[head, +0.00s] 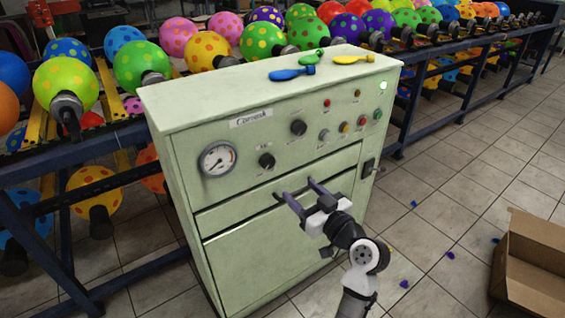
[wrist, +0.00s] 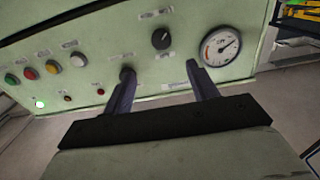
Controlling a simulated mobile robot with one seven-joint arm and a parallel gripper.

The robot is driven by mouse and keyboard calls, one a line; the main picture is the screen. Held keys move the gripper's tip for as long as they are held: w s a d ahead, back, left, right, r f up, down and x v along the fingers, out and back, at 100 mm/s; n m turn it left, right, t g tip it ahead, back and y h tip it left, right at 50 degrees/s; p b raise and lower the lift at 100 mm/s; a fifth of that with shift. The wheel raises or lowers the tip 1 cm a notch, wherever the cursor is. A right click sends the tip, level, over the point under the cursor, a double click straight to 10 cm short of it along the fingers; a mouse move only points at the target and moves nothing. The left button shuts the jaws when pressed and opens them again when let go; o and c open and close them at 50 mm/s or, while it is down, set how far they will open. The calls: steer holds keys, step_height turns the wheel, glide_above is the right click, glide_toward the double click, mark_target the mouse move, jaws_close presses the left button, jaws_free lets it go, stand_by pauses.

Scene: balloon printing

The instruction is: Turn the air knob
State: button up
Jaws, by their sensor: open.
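The pale green control cabinet (head: 262,215) has two black knobs on its front panel. One knob (head: 266,160) is beside the pressure gauge (head: 217,158); the other knob (head: 298,127) is higher and further right. Their labels are too small to read, so I cannot tell which is the air knob. My gripper (head: 294,188) is open and empty, in front of the cabinet and below the knobs. In the wrist view, the gauge-side knob (wrist: 161,38) appears beyond the gap between the fingers (wrist: 159,68). The other knob (wrist: 125,73) is partly hidden behind the left fingertip.
Small coloured buttons (head: 344,127) and a lit green lamp (head: 383,86) are right of the knobs. Uninflated balloons (head: 291,73) lie on the cabinet top. Racks of dotted balloons (head: 205,50) stand behind. An open cardboard box (head: 530,265) is at right on the tiled floor.

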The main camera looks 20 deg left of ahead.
mark_target(270, 162)
steer(key=p+x, duration=0.3)
steer(key=x, duration=1)
steer(key=shift+a+r, duration=0.1)
steer(key=shift+a, duration=0.1)
steer(key=c, duration=1)
steer(key=shift+o, duration=0.2)
